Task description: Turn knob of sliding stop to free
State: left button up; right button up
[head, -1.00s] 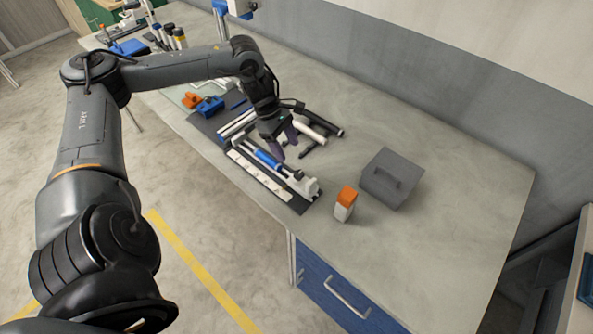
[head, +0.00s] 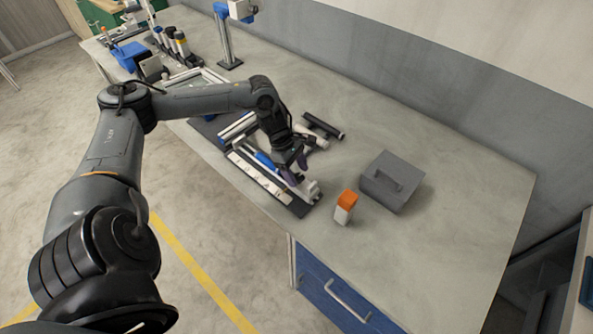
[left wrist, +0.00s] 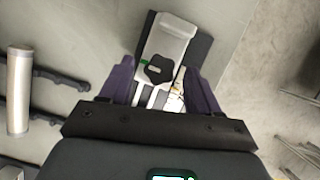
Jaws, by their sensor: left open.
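The sliding stop is a pale block (left wrist: 172,35) with a dark lobed knob (left wrist: 157,71) on it, seen in the left wrist view. A small green mark shows beside the knob. In the head view the pale block (head: 313,190) sits at the near right end of the ruled rail (head: 258,177), and my gripper partly hides the knob area. My left gripper (head: 295,168) is open over this end of the rail. In the left wrist view its purple fingers (left wrist: 160,75) stand on either side of the knob, with gaps visible. Whether they are at knob height I cannot tell.
Dark and pale rods (head: 323,125) lie behind the rail. Clear bench top (head: 440,235) lies at the right.

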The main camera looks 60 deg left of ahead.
pick_arm(q)
jog(key=c, duration=1)
jog(key=shift+c, duration=0.2)
